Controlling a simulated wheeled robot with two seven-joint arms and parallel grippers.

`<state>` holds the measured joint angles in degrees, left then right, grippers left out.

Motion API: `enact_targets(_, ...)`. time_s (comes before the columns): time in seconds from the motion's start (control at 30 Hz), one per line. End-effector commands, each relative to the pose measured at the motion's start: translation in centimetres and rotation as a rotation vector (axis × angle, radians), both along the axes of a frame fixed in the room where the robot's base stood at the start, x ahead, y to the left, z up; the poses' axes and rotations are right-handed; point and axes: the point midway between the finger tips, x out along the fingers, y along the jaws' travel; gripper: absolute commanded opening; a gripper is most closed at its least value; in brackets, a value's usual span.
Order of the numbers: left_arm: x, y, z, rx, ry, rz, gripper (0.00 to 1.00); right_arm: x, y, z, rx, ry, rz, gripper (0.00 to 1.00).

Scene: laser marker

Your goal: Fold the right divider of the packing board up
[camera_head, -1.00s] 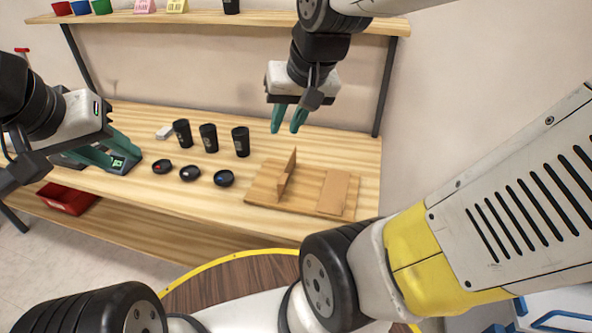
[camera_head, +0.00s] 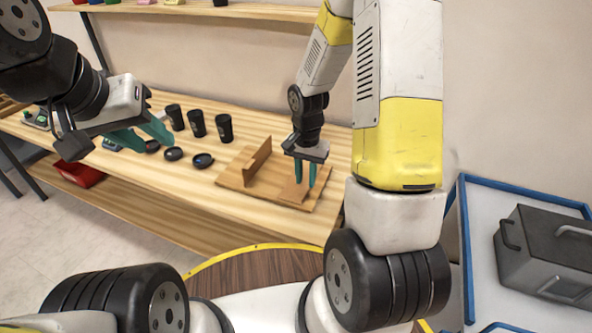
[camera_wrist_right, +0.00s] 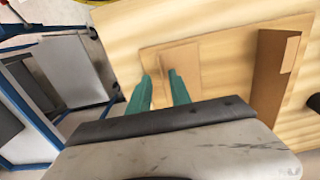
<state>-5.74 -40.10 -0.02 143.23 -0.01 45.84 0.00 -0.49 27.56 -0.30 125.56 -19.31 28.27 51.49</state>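The packing board (camera_head: 230,180) lies on the wooden table. Its left divider (camera_head: 258,157) stands upright. Its right divider (camera_head: 290,191) lies flat on the board. In the right wrist view, the flat right divider (camera_wrist_right: 181,58) is just beyond the fingertips, and the upright left divider (camera_wrist_right: 270,75) is at the right. My right gripper (camera_head: 305,182) points down over the right divider, fingers apart with nothing seen held; its fingers also show in the right wrist view (camera_wrist_right: 160,82). I cannot tell whether they touch the divider. My left gripper (camera_head: 143,137) is open and empty at the left, away from the board.
Several black cups (camera_head: 197,123) and black round lids (camera_head: 173,154) stand left of the board. A red bin (camera_head: 80,174) is on the lower shelf. A blue-edged cart (camera_head: 465,235) with a grey toolbox (camera_head: 545,250) is at the right.

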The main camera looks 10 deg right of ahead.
Motion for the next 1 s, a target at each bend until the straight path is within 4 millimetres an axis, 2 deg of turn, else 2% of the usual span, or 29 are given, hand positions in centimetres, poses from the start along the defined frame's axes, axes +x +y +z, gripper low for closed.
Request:
enact_targets(0.1,0.0,0.0,0.0,0.000,0.000,0.000,0.36,-0.1,0.0,-2.2,-0.001,0.006,0.000,0.25)
enact_targets(0.3,0.0,0.0,0.0,0.000,0.000,0.000,0.36,-0.1,0.0,-4.6,-0.001,0.003,0.000,0.25)
enact_targets(0.67,0.0,0.0,0.0,0.000,0.000,0.000,0.36,0.0,0.0,-5.4,0.000,0.000,0.001,0.25)
enact_targets(0.8,0.0,0.0,0.0,0.000,0.000,0.000,0.36,0.0,0.0,-5.3,0.000,0.000,0.001,0.01)
enact_targets(1.0,0.0,0.0,0.0,0.000,0.000,0.000,0.36,0.0,0.0,-5.3,0.000,0.000,0.001,0.00)
